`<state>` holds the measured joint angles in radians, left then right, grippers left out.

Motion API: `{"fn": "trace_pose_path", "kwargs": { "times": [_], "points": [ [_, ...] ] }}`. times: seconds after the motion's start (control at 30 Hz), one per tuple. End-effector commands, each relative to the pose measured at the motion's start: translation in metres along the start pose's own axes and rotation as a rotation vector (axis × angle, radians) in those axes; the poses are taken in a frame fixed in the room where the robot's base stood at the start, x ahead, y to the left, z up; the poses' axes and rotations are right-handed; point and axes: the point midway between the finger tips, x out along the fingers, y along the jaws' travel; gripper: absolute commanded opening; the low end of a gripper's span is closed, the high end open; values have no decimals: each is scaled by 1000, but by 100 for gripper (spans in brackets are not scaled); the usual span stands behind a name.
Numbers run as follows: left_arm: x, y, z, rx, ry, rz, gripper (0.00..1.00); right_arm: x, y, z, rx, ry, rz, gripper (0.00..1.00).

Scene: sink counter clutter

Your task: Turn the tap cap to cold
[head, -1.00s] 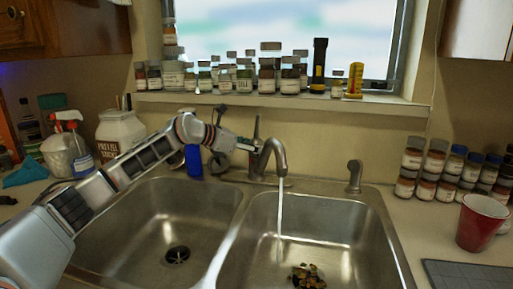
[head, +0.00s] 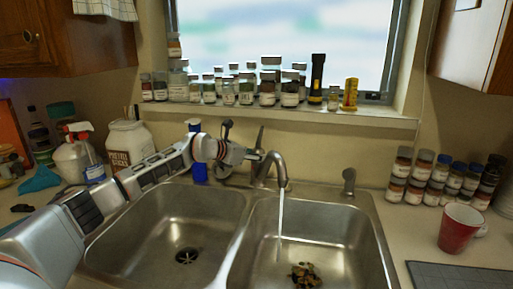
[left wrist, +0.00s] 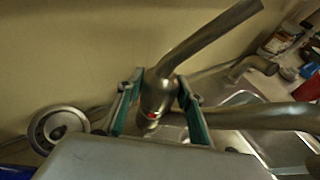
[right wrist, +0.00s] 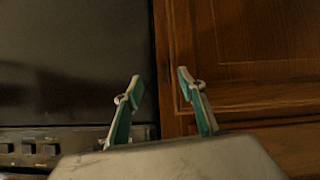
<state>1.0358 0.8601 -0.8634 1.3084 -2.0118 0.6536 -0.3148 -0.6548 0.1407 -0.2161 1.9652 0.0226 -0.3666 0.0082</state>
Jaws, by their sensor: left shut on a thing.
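The metal tap has a curved spout (head: 273,162) and a lever (head: 261,138) that points up. Water runs from the spout into the right basin. In the left wrist view, the tap cap (left wrist: 155,100) carries a red mark, and the lever (left wrist: 208,42) slants up to the right. My left gripper (head: 262,155) is at the tap; in its wrist view its fingers (left wrist: 159,84) stand on both sides of the cap, shut on it. My right gripper (right wrist: 158,78) is open and empty in the right wrist view, before a wooden cabinet and a dark appliance.
A double steel sink (head: 180,225) lies below the tap, with food scraps (head: 305,275) in the right basin. Spice jars (head: 270,85) line the sill. A side sprayer (head: 348,181), red cup (head: 458,228) and stacked jars (head: 420,177) stand to the right.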

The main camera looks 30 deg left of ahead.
Motion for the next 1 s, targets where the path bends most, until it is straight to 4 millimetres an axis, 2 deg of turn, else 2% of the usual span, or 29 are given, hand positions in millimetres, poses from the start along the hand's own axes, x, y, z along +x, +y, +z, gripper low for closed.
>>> {"fn": "trace_pose_path", "kwargs": {
  "times": [0.03, 0.27, 0.53, 0.7, 0.97, 1.0],
  "points": [
    [-6, 3, 16, 0, -17, 16, 15, -6, 3, -14, 0, 8, 2, 40],
    [-4, 2, 13, -24, -14, 70, 15, -21, 12, -39, -3, 9, 12, 40],
    [-2, 2, 9, -53, -16, 135, 15, -32, 27, -32, -1, -39, 36, 40],
    [-2, 2, 7, -58, -18, 149, 15, -33, 28, -26, 3, -55, 40, 40],
    [-2, 2, 5, -58, -16, 150, 14, -33, 26, -27, 10, -53, 40, 40],
    [-2, 2, 5, -58, -16, 149, 44, -33, 25, -27, 11, -52, 40, 40]
  ]
}}
